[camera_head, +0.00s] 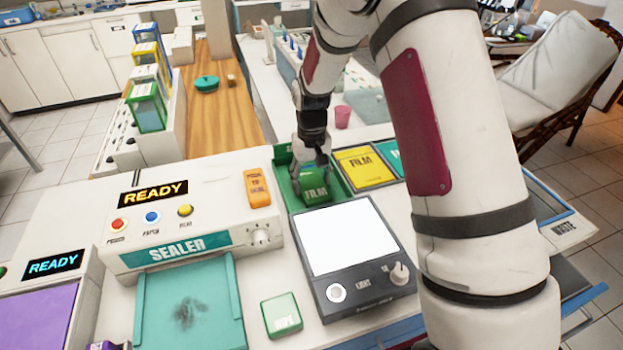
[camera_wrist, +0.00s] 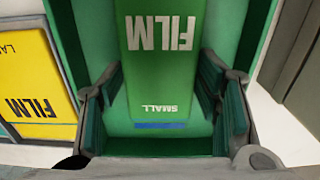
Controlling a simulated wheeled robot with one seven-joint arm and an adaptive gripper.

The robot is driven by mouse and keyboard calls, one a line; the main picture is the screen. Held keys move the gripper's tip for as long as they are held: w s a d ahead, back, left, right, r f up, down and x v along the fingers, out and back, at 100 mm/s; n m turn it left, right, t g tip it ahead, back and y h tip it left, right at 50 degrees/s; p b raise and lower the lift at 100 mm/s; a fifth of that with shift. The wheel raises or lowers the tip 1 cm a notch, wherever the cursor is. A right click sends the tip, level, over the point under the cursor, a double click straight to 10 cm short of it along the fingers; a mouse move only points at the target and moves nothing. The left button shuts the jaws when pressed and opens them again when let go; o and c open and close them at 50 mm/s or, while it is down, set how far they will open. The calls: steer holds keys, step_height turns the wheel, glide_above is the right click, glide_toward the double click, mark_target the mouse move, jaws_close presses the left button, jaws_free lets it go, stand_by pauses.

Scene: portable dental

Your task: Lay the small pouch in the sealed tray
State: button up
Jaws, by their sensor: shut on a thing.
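My gripper (camera_head: 311,168) reaches down into a green tray (camera_head: 284,183) behind the light panel. It is shut on a green pouch (camera_head: 315,190) with white FILM lettering. In the wrist view the pouch (camera_wrist: 163,60) reads FILM and SMALL upside down, with a blue strip near its end, and stands between the two fingers (camera_wrist: 162,108). The green tray walls (camera_wrist: 82,30) are around it. I cannot tell whether the pouch touches the tray floor. No tray with a readable "sealed" label shows; a teal tray (camera_head: 393,153) beyond the yellow one has a partly hidden label.
A yellow FILM tray (camera_head: 366,167) adjoins the green tray on the right. The dark light panel (camera_head: 351,239) is in front. The white sealer (camera_head: 200,215), with a teal bed (camera_head: 190,308), is at left. A green block (camera_head: 281,315) lies on the counter. My arm hides the right side.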

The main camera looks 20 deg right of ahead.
mark_target(311, 183)
steer(key=shift+f, duration=0.15)
steer(key=o, duration=1.2)
steer(key=s+r+t, duration=0.1)
steer(key=s+r, duration=0.2)
steer(key=r, duration=0.7)
steer(key=s+r, duration=0.3)
steer(key=r, duration=0.7)
steer(key=s+r+t, duration=0.1)
steer(key=s, duration=0.7)
steer(key=s+r+t, duration=0.1)
steer(key=s+r, duration=0.1)
steer(key=s, duration=0.7)
steer(key=s+r+t, duration=0.1)
steer(key=s+r, duration=0.1)
steer(key=s, duration=0.7)
steer(key=shift+d+b, duration=0.15)
steer(key=shift+b, duration=0.15)
